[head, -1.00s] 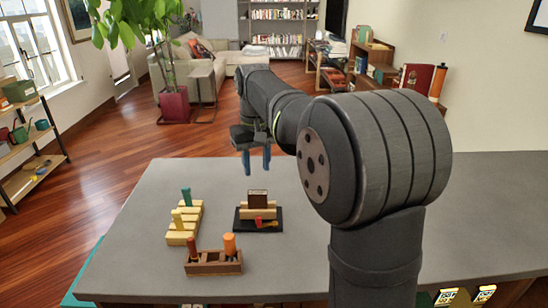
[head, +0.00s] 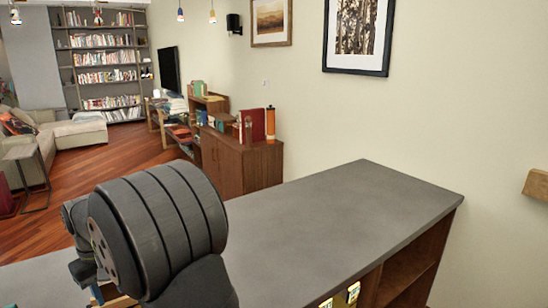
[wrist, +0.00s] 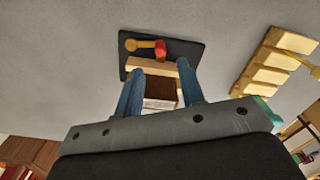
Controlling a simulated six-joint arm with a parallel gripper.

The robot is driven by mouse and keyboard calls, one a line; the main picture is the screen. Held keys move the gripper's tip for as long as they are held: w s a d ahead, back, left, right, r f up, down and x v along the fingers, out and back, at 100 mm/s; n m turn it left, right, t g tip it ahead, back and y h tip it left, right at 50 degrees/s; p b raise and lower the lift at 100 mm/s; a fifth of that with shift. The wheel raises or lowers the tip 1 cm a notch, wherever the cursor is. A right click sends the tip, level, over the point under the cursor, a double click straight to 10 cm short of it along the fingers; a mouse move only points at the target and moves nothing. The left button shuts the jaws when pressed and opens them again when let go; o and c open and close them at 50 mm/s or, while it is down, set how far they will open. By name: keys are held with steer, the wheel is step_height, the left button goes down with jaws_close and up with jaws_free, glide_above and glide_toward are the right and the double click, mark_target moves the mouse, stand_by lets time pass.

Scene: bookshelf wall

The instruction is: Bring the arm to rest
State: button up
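My arm (head: 165,230) stands at the lower left of the head view, and its gripper end is mostly hidden or cut off there. In the wrist view my gripper (wrist: 160,68) has its two blue fingers apart, with nothing held between them. Beyond the fingers, a dark brown block (wrist: 160,90) sits by a pale wooden holder (wrist: 117,68) on a black tray (wrist: 190,50). A red piece (wrist: 161,50) and a yellow piece (wrist: 131,45) also lie on the tray. The tray is some way from the fingertips.
The grey counter (head: 350,220) is bare on the right in the head view. A wooden cabinet (head: 240,165) stands behind it, and a wooden ledge (head: 537,185) juts from the right wall.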

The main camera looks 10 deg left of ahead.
step_height(320, 180, down, 6)
steer(key=shift+r, duration=0.1)
stand_by(0.4)
